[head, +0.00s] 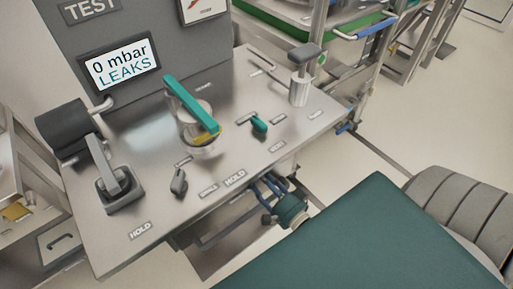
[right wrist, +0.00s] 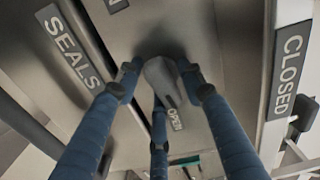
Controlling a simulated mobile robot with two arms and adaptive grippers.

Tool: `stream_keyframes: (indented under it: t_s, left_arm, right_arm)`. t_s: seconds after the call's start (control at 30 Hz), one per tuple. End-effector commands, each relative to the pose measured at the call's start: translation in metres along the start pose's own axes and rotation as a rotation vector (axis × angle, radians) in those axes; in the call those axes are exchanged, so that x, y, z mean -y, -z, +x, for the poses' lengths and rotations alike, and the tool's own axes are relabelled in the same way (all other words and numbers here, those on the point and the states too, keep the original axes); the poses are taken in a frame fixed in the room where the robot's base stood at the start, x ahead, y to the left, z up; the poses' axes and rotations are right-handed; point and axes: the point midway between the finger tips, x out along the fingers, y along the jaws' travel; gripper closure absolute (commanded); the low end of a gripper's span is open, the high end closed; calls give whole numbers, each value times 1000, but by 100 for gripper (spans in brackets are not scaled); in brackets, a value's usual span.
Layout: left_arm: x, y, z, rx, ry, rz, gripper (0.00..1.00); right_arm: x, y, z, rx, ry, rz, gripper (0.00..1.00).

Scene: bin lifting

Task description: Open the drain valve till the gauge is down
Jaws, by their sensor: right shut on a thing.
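The gauge display (head: 123,62) stands on the grey panel at the back of the bench and reads "0 mbar LEAKS". My right gripper (head: 267,193) is low at the bench's front edge in the head view, with its blue fingers reaching under the edge. In the right wrist view my right gripper (right wrist: 160,88) has its fingers closed around a grey valve handle (right wrist: 163,78). The handle's narrow end lies beside the OPEN label (right wrist: 176,119); the CLOSED label (right wrist: 286,78) is off to the right. The head view hides this handle. My left gripper is out of sight.
On the bench top are a teal lever (head: 190,103) over a metal cup, a small teal knob (head: 259,123), a small grey knob (head: 179,182), a grey lever (head: 118,186) at the left and a metal post (head: 300,84). The floor at the right is partly clear.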

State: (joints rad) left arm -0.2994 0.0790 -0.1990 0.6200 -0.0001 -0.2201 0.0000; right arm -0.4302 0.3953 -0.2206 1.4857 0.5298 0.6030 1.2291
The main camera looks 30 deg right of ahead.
Motion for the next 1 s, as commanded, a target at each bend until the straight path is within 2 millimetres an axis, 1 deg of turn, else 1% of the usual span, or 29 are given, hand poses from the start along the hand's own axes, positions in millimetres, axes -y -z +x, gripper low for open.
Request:
stream_keyframes:
  t_s: [0.03,0.2,0.4,0.9,0.93,0.97,1.0]
  left_arm:
    - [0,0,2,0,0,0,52]
    - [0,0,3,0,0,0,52]
    - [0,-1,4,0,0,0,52]
    - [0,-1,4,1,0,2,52]
    - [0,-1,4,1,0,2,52]
    - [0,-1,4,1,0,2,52]
    - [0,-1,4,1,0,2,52]
  right_arm:
    - [-8,0,-3,1,-18,26,88]
    - [-8,-1,-3,1,-19,107,88]
    - [-8,-2,-4,1,-20,157,88]
    - [-9,-4,-4,3,-21,173,88]
    - [-9,-4,-4,3,-21,173,56]
    - [-9,-4,-4,3,-21,173,52]
    - [-8,-4,-4,3,-20,173,52]
